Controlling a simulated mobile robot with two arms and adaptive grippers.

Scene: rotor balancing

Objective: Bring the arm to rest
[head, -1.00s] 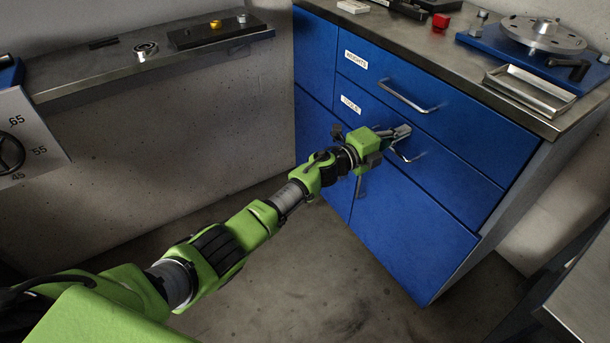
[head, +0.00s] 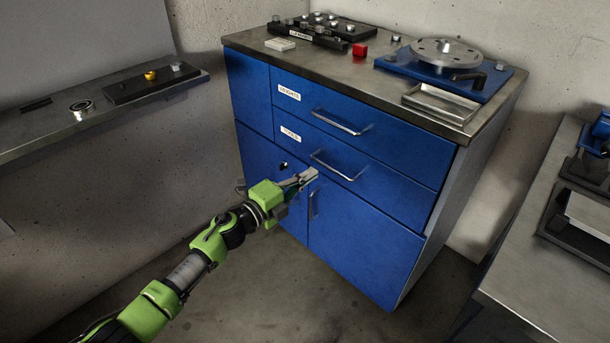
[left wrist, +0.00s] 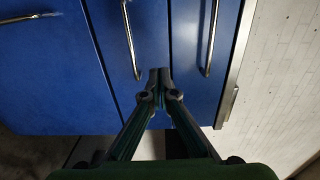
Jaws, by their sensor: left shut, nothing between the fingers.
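My left arm comes in from the lower left in the head view. Its left gripper (head: 308,176) is shut and empty in front of the blue cabinet (head: 365,240), just below the handle of the drawer labelled TOOLS (head: 340,158). In the left wrist view the fingertips (left wrist: 160,75) meet in front of the blue fronts, between two metal handles. I cannot tell whether the fingertips touch the cabinet. The TOOLS drawer and the WEIGHTS drawer (head: 380,128) look closed. My right gripper is not in view.
A wall shelf (head: 50,132) is at left, another bench (head: 530,260) at right. Floor below is clear.

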